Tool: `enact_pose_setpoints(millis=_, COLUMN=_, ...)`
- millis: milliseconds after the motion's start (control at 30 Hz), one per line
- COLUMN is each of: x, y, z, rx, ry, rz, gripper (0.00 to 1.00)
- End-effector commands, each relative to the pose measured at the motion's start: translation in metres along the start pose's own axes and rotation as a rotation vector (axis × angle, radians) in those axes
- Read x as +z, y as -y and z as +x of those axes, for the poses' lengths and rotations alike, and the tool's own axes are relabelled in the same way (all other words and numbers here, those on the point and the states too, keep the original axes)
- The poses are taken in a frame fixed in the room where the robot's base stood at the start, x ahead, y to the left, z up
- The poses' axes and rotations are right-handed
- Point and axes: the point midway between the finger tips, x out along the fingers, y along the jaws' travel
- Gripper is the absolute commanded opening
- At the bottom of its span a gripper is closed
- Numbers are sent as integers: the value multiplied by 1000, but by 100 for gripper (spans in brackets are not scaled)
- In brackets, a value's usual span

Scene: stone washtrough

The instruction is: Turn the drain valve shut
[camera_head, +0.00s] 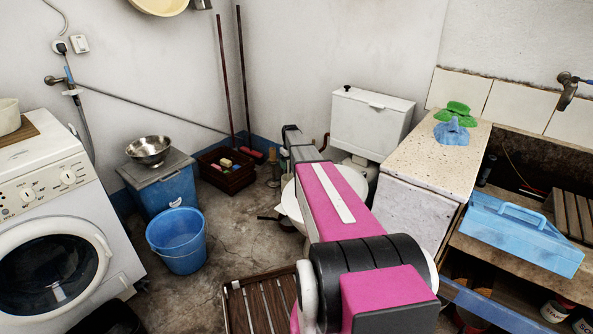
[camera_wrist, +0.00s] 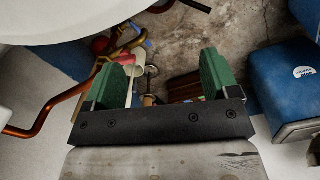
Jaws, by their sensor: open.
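My gripper (camera_wrist: 164,62) is open, its two green fingers wide apart with nothing held between them. In the wrist view a small metal fitting with a round knob (camera_wrist: 151,71) shows in the gap between the fingers, beyond them and nearer the left finger. It looks like the drain valve, but I cannot tell for sure, nor how far it is turned. In the head view a small upright metal piece (camera_head: 273,168) stands on the floor left of my gripper (camera_head: 290,131). My arm hides part of that area.
The white toilet (camera_head: 352,178) is close beside my arm. A copper pipe (camera_wrist: 45,118) runs along the left of the wrist view. A dark crate (camera_head: 225,172), a blue bucket (camera_head: 178,245) and a blue bin (camera_head: 160,189) stand left. Floor between bucket and toilet is mostly clear.

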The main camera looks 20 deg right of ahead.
Motion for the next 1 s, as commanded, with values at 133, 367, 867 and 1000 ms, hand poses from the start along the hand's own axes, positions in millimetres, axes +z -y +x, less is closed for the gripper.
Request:
enact_pose_setpoints(millis=133, x=-55, y=-58, z=8, rx=0, ry=0, rz=-40, gripper=81)
enact_pose_setpoints(millis=367, x=-77, y=-91, z=8, rx=-1, ry=1, rz=-71, gripper=81)
enact_pose_setpoints(millis=867, x=-77, y=-90, z=61, rx=-2, ry=3, rz=-72, gripper=81)
enact_pose_setpoints(millis=1000, x=-77, y=-90, z=86, rx=-1, ry=2, rz=-72, gripper=81)
